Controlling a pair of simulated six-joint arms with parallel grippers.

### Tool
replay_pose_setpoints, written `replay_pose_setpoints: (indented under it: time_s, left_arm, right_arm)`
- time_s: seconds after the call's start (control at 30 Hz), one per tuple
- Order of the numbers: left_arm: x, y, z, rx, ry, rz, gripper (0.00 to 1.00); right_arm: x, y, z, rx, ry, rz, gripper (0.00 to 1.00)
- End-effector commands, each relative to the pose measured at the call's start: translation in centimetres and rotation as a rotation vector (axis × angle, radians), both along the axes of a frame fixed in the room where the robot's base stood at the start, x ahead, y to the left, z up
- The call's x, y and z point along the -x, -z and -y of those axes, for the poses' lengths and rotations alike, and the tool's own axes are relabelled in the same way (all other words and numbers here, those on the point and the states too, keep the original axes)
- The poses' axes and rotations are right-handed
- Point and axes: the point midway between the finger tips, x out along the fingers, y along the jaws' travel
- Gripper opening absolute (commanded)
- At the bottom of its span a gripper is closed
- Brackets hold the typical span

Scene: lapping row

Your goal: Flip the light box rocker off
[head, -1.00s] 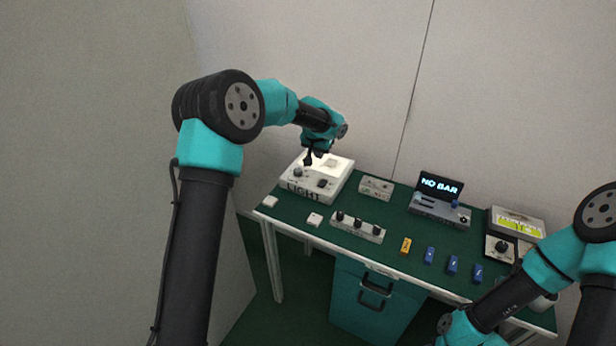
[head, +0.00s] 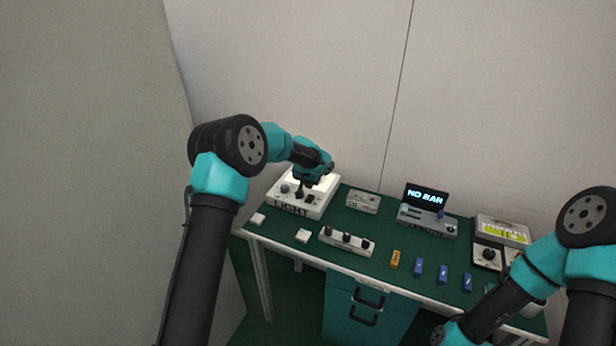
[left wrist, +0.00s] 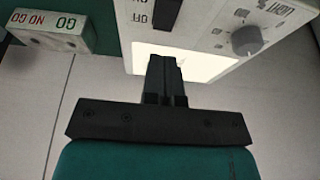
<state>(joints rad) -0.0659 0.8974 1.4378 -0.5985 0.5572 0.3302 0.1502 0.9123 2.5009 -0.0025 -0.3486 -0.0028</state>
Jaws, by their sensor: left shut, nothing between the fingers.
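The light box (head: 322,205) is a white slab with a bright, lit panel at the far left of the green table. It carries a grey knob (left wrist: 247,40) and a dark rocker (left wrist: 168,10) beside ON and OFF lettering. The rocker is cut by the top edge of the left wrist view, and which side is pressed I cannot tell. My left gripper (head: 299,195) points down over the light box. In the left wrist view my left gripper (left wrist: 163,58) is shut and empty, its tips close to the rocker; contact is unclear. My right gripper is out of view.
A GO/NO GO box (head: 363,202) stands just right of the light box. A three-knob strip (head: 346,241), a display unit reading NO BAR (head: 427,210), an orange block (head: 395,260) and several blue blocks share the table. My right arm covers the table's right front.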

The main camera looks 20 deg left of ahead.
Motion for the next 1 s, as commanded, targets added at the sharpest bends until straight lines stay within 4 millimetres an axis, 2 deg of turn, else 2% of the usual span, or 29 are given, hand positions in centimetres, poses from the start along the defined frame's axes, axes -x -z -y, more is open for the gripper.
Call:
replay_pose_setpoints:
  time_s: [0.1, 0.3, 0.77, 0.9, 1.0]
  left_arm:
    - [-0.4, 2.1, 0.0, 0.000, -0.001, -0.003, 0.00]
    - [-0.7, 4.2, 0.1, 0.000, -0.001, -0.001, 0.00]
    - [-0.8, 4.8, 0.1, 0.000, -0.001, 0.000, 0.00]
    - [-1.1, 5.7, 0.2, 0.000, -0.001, -0.002, 0.00]
    - [-1.6, 5.8, 1.1, 0.000, 0.011, -0.001, 0.00]
  right_arm:
    - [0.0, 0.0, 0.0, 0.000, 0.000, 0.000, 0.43]
    - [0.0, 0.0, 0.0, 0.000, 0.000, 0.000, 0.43]
    - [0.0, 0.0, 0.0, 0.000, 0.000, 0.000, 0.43]
    - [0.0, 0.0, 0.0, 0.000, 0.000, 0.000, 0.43]
    - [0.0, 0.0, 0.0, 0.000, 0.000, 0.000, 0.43]
